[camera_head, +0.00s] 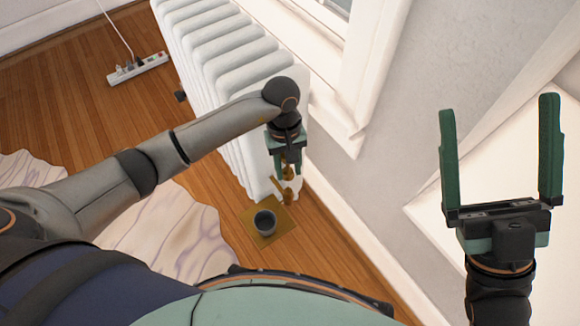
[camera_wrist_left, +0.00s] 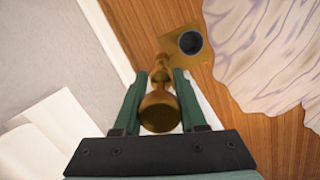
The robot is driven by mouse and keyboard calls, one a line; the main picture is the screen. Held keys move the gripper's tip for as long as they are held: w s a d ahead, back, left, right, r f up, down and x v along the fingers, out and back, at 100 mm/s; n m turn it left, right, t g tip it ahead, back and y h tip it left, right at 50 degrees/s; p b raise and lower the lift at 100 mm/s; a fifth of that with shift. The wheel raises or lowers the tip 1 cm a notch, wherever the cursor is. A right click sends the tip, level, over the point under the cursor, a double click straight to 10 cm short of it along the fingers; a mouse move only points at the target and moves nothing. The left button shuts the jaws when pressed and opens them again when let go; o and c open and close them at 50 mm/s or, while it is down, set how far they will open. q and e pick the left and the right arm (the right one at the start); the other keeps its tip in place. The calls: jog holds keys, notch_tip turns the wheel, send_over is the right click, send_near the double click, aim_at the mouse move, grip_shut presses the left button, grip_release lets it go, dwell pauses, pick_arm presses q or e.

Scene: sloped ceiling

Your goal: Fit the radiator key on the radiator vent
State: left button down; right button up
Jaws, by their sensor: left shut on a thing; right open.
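My left gripper (camera_head: 286,168) is shut on a brass radiator key (camera_wrist_left: 160,108), at the near end of the white radiator (camera_head: 222,65). In the left wrist view the key's rounded brass body sits between the two green fingers. Another brass part (camera_wrist_left: 161,72) shows just beyond it; I cannot tell whether it belongs to the key or to the radiator vent. In the head view brass pieces (camera_head: 285,191) show below the fingertips, close to the radiator's end. I cannot make out the vent separately or tell whether the key touches it. My right gripper (camera_head: 500,165) is open and empty at the right.
A dark cup (camera_head: 265,221) stands on a square brown-gold mat (camera_head: 283,229) on the wooden floor below the left gripper. A pale rug (camera_head: 150,225) lies to the left. A white power strip (camera_head: 137,68) lies at the back left. The wall (camera_head: 400,150) is right of the radiator.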

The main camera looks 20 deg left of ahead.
jog(key=shift+f, duration=0.1)
dwell(0.3)
pick_arm(q)
jog(key=shift+f+b, duration=1.3)
jog(key=shift+f, duration=0.05)
jog(key=shift+f+b, duration=2.75)
jog(key=shift+f, duration=0.15)
pick_arm(e)
notch_tip(320, 180, down, 9)
jog(key=a, duration=0.1)
jog(key=shift+w+g, duration=0.2)
jog(key=shift+g, duration=0.1)
pick_arm(q)
jog(key=shift+c, duration=1.9)
grip_release()
